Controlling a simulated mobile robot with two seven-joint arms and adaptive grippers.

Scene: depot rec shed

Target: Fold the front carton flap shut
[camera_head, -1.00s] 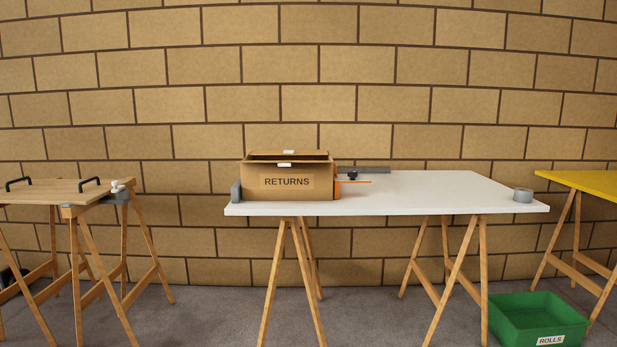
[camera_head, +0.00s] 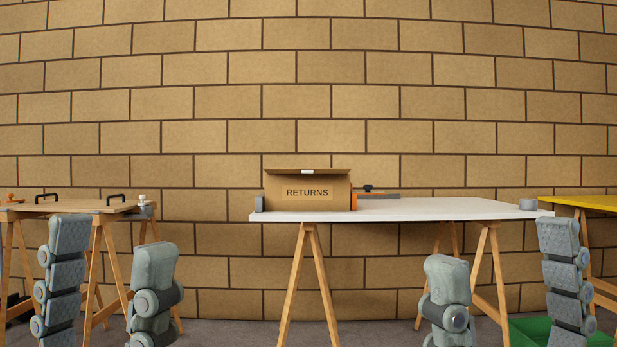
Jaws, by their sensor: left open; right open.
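The brown carton (camera_head: 307,203) marked RETURNS stands on the left part of the white table (camera_head: 430,208). A flap (camera_head: 280,171) with a white tab (camera_head: 307,171) shows nearly edge-on along the carton's top. I cannot tell its exact angle, and the inside is hidden. My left gripper (camera_head: 112,236) is open and empty at the lower left, with two grey fingers pointing up. My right gripper (camera_head: 500,241) is open and empty at the lower right. Both grippers appear in front of the table and apart from the carton.
A grey block (camera_head: 259,204) stands left of the carton, and an orange and grey clamp-like fixture (camera_head: 378,195) is at its right. A grey roll (camera_head: 528,204) sits at the table's right end. A wooden bench (camera_head: 80,206) is left, a yellow table (camera_head: 590,202) right, a green bin (camera_head: 520,332) below.

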